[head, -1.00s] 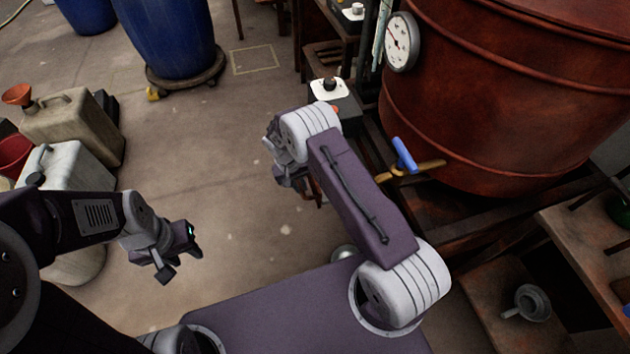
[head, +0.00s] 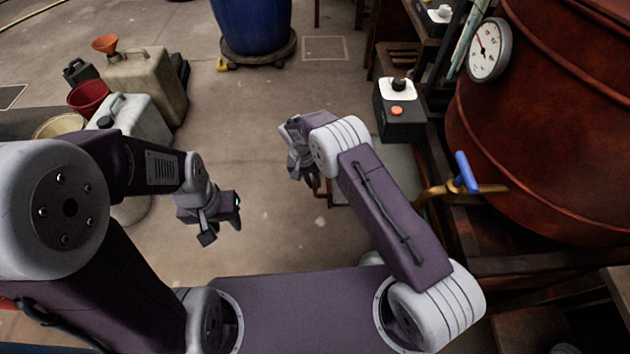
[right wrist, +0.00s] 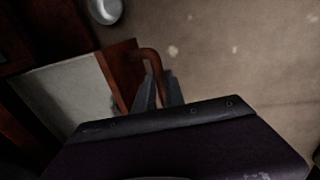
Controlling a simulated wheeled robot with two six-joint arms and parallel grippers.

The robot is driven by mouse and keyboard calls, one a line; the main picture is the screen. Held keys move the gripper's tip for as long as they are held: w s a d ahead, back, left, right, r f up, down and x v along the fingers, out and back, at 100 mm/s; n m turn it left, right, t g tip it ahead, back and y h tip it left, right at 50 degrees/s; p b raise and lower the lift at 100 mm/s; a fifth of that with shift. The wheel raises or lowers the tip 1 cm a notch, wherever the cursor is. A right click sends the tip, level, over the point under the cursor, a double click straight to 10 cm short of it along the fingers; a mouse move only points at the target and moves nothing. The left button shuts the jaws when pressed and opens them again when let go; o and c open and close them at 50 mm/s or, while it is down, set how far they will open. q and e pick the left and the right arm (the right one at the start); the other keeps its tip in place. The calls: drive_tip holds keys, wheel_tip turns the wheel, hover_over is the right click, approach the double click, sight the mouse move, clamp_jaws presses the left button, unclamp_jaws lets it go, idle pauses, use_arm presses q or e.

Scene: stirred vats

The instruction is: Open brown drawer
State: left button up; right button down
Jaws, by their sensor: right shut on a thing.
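The brown drawer shows in the right wrist view, with a reddish-brown front (right wrist: 122,66) and a curved handle (right wrist: 152,58). My right gripper (right wrist: 160,90) is shut on the handle. Behind the front is a pale grey flat area (right wrist: 62,90), which looks like the inside of the drawer pulled out. In the head view this pale area (head: 385,178) shows beside my right arm, which hides much of the drawer. My right gripper (head: 309,176) is partly hidden there too. My left gripper (head: 224,224) is open and empty above the floor, left of the drawer.
The rust-red vat (head: 560,120) with a gauge (head: 489,49) and a blue-handled tap (head: 466,172) stands at the right. A black box with an orange button (head: 400,118) is behind the drawer. Canisters (head: 145,85) stand at the left. The middle floor is clear.

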drive_tip(key=c, duration=1.4)
unclamp_jaws()
wheel_tip(320, 180, up, 9)
drive_tip(key=a+p, duration=0.1)
drive_tip(key=p, duration=0.3)
drive_tip(key=shift+a, duration=0.35)
drive_tip(key=shift+w, duration=0.1)
